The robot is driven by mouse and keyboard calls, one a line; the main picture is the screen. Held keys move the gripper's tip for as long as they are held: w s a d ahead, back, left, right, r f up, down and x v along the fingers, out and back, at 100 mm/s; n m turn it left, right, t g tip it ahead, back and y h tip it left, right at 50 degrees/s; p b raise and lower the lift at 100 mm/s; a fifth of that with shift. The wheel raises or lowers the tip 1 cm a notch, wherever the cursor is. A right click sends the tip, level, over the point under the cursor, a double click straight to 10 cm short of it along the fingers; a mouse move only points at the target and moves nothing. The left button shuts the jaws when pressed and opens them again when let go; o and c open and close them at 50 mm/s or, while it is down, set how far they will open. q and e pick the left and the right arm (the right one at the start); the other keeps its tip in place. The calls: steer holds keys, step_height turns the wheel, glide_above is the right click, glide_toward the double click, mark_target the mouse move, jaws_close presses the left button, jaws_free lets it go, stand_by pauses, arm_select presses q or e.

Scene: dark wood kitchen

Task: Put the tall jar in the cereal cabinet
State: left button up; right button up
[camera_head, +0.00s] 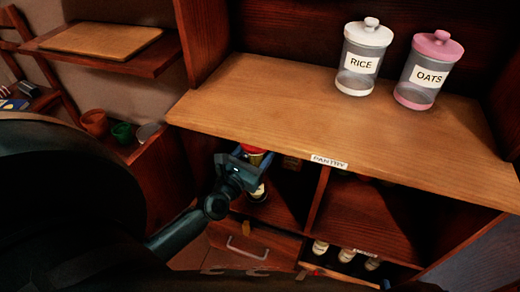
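A jar with a red lid (254,149) stands in the left compartment under the wooden counter, with a pale label low on its side. My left gripper (246,160) reaches in from the left and is at this jar, with its fingers around the upper part. The gripper hides part of the jar, and I cannot tell whether the fingers press on it. Two clear jars stand on top of the counter: one labelled RICE (361,62) with a white lid, one labelled OATS (427,75) with a pink lid. My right gripper is not in view.
The counter (270,100) has a PANTRY label (329,161) on its front edge and is clear on its left. A divider (317,200) separates the compartments below. Several small jars (347,255) stand lower down. A drawer (250,246) lies below the left compartment. Pots (95,122) stand at left.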

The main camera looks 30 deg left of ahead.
arm_select(q)
steer(key=w, duration=0.1)
steer(key=w+f+b, duration=0.1)
steer(key=shift+w+a+f, duration=0.1)
steer(key=shift+w+f, duration=0.05)
steer(key=shift+w, duration=0.15)
steer(key=shift+f, duration=0.1)
steer(key=o, duration=1.5)
steer(key=shift+f, duration=0.1)
